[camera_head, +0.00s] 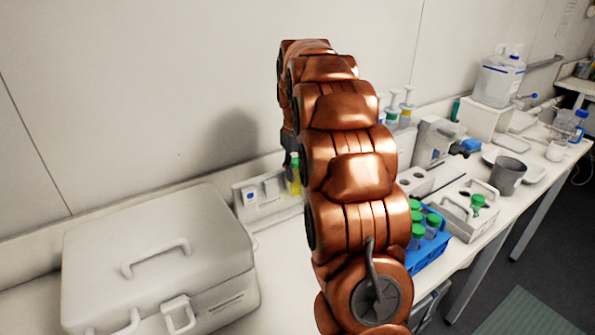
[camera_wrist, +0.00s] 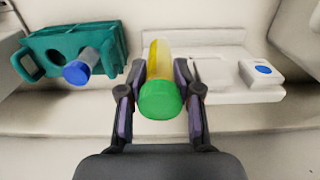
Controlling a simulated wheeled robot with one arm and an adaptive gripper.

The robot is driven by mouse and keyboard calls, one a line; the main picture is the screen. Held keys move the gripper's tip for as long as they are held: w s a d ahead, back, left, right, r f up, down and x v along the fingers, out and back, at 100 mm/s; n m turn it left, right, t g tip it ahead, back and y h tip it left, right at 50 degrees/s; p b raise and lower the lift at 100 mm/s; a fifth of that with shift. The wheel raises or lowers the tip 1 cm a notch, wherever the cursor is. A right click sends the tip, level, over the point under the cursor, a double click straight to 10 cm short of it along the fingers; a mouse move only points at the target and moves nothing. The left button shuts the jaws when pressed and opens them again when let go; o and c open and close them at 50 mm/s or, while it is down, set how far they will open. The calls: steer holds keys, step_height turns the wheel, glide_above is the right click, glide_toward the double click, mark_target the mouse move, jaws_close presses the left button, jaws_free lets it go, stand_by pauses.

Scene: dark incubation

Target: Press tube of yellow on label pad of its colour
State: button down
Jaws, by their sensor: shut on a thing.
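The yellow tube (camera_wrist: 159,58) has a green cap (camera_wrist: 160,101) that faces the wrist camera. My gripper (camera_wrist: 160,78) is shut on it, one finger on each side. In the head view the yellow tube (camera_head: 296,177) shows beside my arm, upright, in front of a white label station (camera_head: 270,207). In the wrist view this station (camera_wrist: 212,38) lies behind the tube. A blue label pad (camera_wrist: 263,69) sits on a white block at its right. No yellow pad shows; the tube hides part of the station. Whether the tube touches the station, I cannot tell.
A teal rack (camera_wrist: 112,34) with a blue-capped tube (camera_wrist: 80,71) is close at left in the wrist view. A large white case (camera_head: 150,250) fills the bench's left side. A blue rack (camera_head: 432,246) with green-capped tubes stands right of my arm.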

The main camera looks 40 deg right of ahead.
steer(key=shift+w, duration=0.45)
stand_by(1.0)
steer(key=shift+s, duration=0.1)
steer(key=s+b, duration=0.2)
steer(key=s, duration=0.5)
steer(key=shift+a+b, duration=0.2)
steer(key=shift+b, duration=0.15)
stand_by(0.6)
steer(key=shift+w+r, duration=0.1)
stand_by(0.4)
